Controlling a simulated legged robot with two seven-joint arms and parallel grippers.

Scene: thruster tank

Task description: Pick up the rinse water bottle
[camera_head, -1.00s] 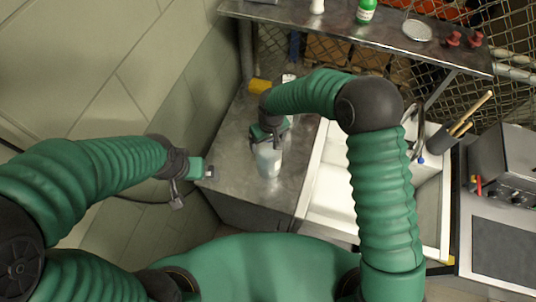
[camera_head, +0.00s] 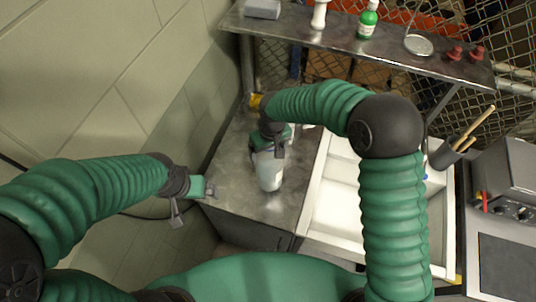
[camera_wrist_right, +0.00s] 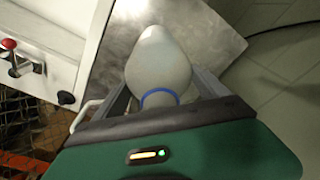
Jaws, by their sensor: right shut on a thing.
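The gripper partly hides the bottle's top. My left gripper (camera_head: 194,204) is empty, its fingers apart, left of the counter's edge.
The white sink (camera_head: 333,205) is right of the bottle. A metal shelf (camera_head: 385,62) holding a green bottle (camera_head: 367,20) runs across the back. A dark holder (camera_head: 445,155) with wooden-handled tools stands at the right. The counter's front is clear.

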